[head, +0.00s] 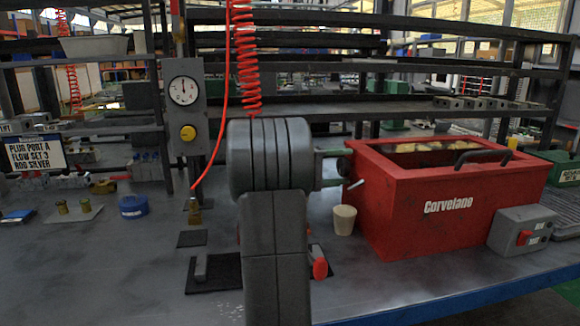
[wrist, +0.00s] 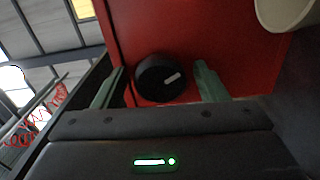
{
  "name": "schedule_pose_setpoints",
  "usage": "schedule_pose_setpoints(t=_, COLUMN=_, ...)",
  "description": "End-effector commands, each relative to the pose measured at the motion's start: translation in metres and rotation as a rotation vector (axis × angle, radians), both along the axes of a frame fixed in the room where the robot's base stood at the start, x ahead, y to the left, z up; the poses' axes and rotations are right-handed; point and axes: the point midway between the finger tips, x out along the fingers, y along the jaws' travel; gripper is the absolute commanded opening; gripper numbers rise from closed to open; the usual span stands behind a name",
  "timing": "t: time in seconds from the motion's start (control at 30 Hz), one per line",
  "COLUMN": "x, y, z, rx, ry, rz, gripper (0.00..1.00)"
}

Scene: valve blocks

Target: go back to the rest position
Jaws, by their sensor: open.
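My gripper (head: 334,168) is at the left end of the red Corvelano box (head: 430,210), its body partly hidden behind my arm in the head view. In the wrist view my gripper (wrist: 161,68) is open, with one greenish finger on each side of a round black knob (wrist: 158,78) with a pale mark. The knob is on the red wall (wrist: 190,28). Both fingers look apart from the knob, with nothing held. My arm stretches across the middle of the head view.
A pale cup (head: 344,219) stands just below my gripper, close to the red box. A grey switch box (head: 522,230) is at the box's right front. A red coiled hose (head: 247,60) hangs above my arm. A gauge panel (head: 186,105) and blue round container (head: 133,206) are left.

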Motion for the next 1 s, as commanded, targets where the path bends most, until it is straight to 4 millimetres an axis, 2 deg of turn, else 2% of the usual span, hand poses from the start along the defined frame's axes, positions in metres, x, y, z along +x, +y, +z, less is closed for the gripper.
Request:
schedule_pose_setpoints(t=0.03, x=0.0001, y=-0.0001, z=0.0049, rx=-0.006, ry=0.028, rz=0.000, gripper=0.66)
schedule_pose_setpoints(t=1.0, x=0.0002, y=-0.0001, z=0.0030, rx=-0.102, ry=0.526, rz=0.000, gripper=0.66)
